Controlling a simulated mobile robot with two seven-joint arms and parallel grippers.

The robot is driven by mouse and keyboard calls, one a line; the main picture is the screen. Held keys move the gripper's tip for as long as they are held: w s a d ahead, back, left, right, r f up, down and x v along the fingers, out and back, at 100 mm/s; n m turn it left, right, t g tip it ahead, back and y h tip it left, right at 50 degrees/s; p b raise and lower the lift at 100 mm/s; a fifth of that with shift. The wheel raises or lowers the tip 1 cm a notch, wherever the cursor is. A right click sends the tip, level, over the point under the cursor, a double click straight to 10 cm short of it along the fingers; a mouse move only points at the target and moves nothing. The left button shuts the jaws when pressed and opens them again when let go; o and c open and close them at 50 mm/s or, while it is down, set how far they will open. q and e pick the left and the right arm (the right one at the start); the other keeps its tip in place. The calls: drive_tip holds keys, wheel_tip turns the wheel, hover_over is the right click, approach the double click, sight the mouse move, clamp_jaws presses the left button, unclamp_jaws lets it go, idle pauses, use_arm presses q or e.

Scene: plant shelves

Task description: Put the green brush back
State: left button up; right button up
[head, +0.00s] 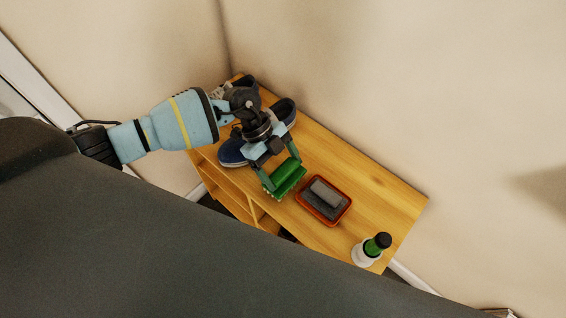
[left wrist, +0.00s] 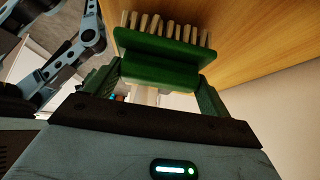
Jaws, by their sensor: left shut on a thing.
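The green brush (head: 287,179) is between the fingers of my left gripper (head: 281,176), which is shut on it. In the head view it is over the wooden shelf top, left of a red tray. In the left wrist view the brush (left wrist: 160,58) shows its green back and pale bristles, with a finger of my left gripper (left wrist: 158,82) on each side. The wooden surface fills the upper right of that view. I cannot tell whether the bristles touch the wood. My right gripper is not in view.
The red-rimmed tray (head: 348,207) holds grey blocks (head: 325,194). A bottle with a green band and black cap (head: 376,246) stands near the right end of the wooden shelf unit (head: 372,187). Dark shoes (head: 232,153) stand at the left end, partly behind my arm. Walls border the back.

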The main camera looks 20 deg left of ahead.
use_arm(q)
drive_tip(key=shift+f, duration=0.55)
idle(0.5)
drive_tip(key=o, duration=1)
drive_tip(key=shift+c, duration=0.2)
drive_tip(key=v, duration=0.7)
drive_tip(key=shift+a+r, duration=0.25)
drive_tip(key=shift+r, duration=0.05)
